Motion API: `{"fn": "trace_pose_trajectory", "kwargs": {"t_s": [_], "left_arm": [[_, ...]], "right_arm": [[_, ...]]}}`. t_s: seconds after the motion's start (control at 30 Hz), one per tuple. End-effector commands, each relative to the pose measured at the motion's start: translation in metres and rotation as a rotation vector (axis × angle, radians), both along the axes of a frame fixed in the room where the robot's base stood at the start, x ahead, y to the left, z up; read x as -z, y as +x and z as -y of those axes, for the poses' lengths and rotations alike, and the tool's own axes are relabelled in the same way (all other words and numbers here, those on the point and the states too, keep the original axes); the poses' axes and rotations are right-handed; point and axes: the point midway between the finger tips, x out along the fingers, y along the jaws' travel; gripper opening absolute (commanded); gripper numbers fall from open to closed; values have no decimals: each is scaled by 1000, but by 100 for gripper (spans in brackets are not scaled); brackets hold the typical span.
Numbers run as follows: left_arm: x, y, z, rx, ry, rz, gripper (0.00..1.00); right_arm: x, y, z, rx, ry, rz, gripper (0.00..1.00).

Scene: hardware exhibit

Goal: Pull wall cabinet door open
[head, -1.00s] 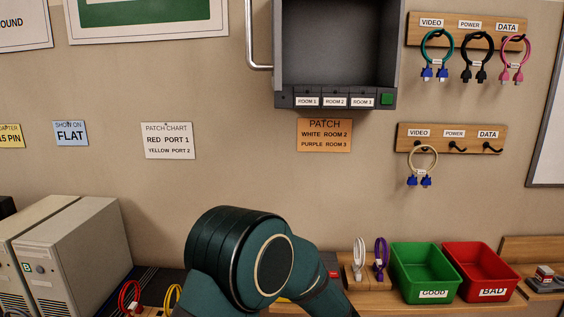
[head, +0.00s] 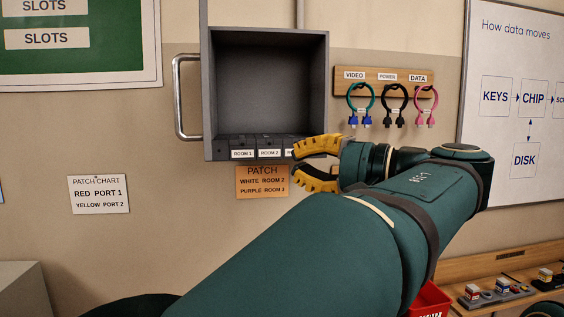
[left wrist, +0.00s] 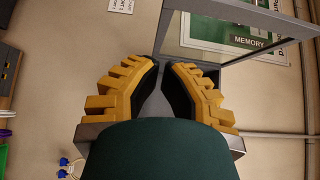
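The grey wall cabinet (head: 318,85) hangs in the upper middle of the head view, its dark interior visible. Its door (head: 205,75) appears swung out at the left side, seen nearly edge-on. The silver door handle (head: 179,98) sticks out to the left. My left gripper (head: 296,165), with yellow fingers, is before the cabinet's lower right corner, fingers spread and empty, well right of the handle. In the left wrist view the left gripper (left wrist: 166,64) shows a gap between its black pads, with grey framing (left wrist: 240,14) beyond. My right gripper is out of view.
An orange patch sign (head: 262,182) is below the cabinet. A cable rack (head: 386,76) with looped cables is to its right, and a whiteboard (head: 520,110) farther right. A red bin (head: 430,300) is partly behind my arm.

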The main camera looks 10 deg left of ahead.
Motion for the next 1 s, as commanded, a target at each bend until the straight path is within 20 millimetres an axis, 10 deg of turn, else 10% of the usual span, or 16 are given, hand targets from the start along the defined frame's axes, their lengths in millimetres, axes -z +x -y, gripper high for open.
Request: {"fn": "trace_pose_trajectory", "kwargs": {"t_s": [0.6, 1.0], "left_arm": [[2, 29, -102, 2, -3, -5, 0], [2, 21, -120, 3, 0, -4, 0]], "right_arm": [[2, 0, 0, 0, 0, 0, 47], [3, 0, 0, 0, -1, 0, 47]]}}
